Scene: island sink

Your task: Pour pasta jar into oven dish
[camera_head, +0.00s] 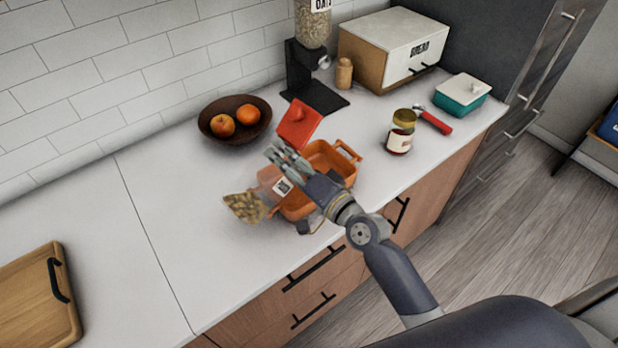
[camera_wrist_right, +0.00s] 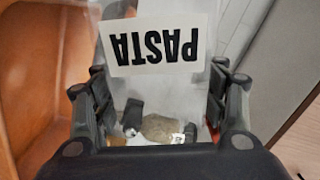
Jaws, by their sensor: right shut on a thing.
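The orange oven dish (camera_head: 340,158) sits on the white counter, partly hidden by my right gripper and forearm. My right gripper (camera_head: 287,170) is over the dish, shut on the clear pasta jar (camera_head: 268,178). The jar is tipped, with its label facing up, and its far end points left past the dish's left side. Pasta (camera_head: 243,207) shows at that end; I cannot tell whether it is all inside the jar. In the right wrist view the jar (camera_wrist_right: 160,85) sits between both fingers (camera_wrist_right: 158,110), its PASTA label upside down. My left gripper is not in view.
A red lid (camera_head: 299,122) is behind the dish. A fruit bowl (camera_head: 212,132) stands at back left, a sauce jar (camera_head: 401,133) and red-handled tool (camera_head: 434,121) to the right. A cutting board (camera_head: 35,300) lies far left. The counter's left middle is clear.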

